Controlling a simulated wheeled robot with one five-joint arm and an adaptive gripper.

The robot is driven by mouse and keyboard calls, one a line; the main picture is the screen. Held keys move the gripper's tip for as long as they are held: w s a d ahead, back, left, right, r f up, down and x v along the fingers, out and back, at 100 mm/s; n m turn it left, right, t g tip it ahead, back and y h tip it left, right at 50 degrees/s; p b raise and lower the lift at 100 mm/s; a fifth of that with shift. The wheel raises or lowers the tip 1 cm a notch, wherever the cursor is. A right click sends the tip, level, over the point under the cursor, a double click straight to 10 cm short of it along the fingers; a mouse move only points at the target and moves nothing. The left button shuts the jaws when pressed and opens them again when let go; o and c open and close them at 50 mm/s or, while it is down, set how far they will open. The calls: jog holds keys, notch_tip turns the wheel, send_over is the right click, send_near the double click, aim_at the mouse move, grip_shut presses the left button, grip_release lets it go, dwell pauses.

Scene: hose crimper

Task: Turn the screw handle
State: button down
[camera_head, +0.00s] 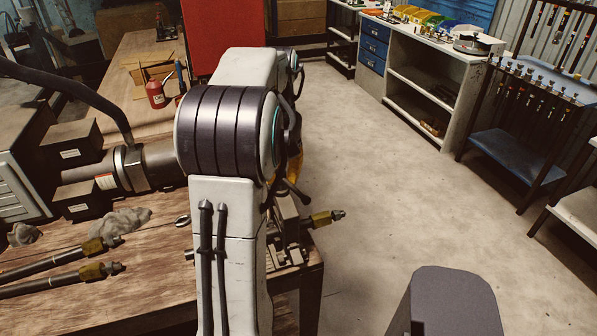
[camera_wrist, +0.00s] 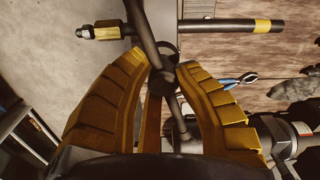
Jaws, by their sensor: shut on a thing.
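The screw handle (camera_wrist: 143,25) is a dark bar through a round hub, running at a slant across the upper middle of the wrist view. My gripper (camera_wrist: 164,66) has its two yellow fingers on either side of the hub, shut on the handle. In the head view, a dark bar end, likely the handle (camera_head: 293,189), shows just right of my arm. My arm hides most of the handle and the gripper there; only a bit of yellow shows.
A hose with a brass fitting (camera_head: 322,218) sticks out past the bench's right edge; it also crosses the top of the wrist view (camera_wrist: 103,32). More hoses (camera_head: 60,263) and grey rags (camera_head: 120,224) lie on the wooden bench (camera_head: 140,300). The floor (camera_head: 370,170) to the right is clear.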

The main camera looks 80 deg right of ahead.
jog(key=shift+a+f, duration=0.1)
jog(key=shift+a, duration=0.05)
jog(key=c, duration=1)
grip_release()
jog(key=shift+w, duration=0.1)
jog(key=shift+r, duration=6)
